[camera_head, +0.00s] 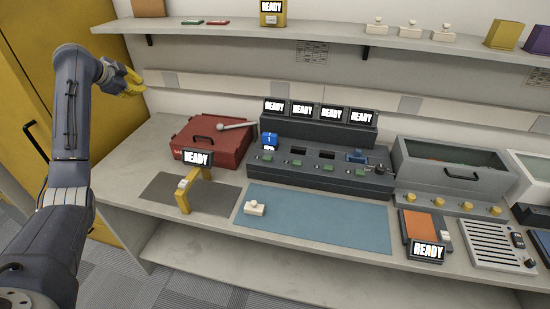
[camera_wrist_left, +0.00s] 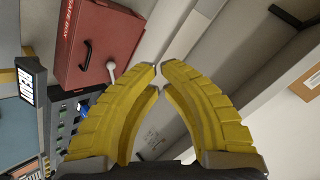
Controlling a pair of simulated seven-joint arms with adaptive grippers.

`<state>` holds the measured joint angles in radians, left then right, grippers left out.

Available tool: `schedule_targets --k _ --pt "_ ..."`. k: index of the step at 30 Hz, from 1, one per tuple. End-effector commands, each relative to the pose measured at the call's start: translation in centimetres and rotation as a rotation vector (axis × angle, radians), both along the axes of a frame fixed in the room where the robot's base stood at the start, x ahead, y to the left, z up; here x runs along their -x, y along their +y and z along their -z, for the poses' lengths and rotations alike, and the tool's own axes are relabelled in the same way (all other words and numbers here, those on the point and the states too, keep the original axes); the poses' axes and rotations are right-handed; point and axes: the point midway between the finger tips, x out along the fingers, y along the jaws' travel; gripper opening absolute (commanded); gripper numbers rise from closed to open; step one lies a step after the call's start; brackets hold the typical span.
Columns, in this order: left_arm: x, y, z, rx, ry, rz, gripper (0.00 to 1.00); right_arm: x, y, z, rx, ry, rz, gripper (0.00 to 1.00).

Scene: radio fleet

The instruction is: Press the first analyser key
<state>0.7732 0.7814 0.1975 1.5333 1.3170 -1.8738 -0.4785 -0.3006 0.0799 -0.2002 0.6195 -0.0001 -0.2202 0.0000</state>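The analyser (camera_head: 305,165) appears to be the long dark unit at the back of the table, with several bays and a row of small green keys along its front. Its first key (camera_head: 267,158) appears to be the leftmost green one, below a blue block marked 1 (camera_head: 269,139). Several screens above it read READY. My left gripper (camera_head: 140,84), yellow-fingered, is raised at the upper left, far from the keys. In the left wrist view (camera_wrist_left: 159,68) its fingertips meet with nothing between them. The right gripper is not in view.
A red box (camera_head: 212,142) stands left of the analyser. A yellow stand (camera_head: 185,196) with a READY screen is in front of the box. A blue mat (camera_head: 320,222) holds one white piece (camera_head: 255,208). A shelf (camera_head: 300,32) runs above.

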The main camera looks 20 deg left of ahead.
Motion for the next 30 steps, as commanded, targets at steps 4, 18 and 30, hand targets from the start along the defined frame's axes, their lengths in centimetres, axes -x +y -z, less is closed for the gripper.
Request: schedule_targets --k 4,18,30 --pt "-2.7 -5.1 1.8 0.032 0.031 0.043 0.0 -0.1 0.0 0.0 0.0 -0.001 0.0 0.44" --pt "-8.2 -23.4 8.6 0.087 0.156 0.191 0.0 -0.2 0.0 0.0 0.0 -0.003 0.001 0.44" --pt "-9.1 -38.1 12.5 0.093 0.241 0.307 0.0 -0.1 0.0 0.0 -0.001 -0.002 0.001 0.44"
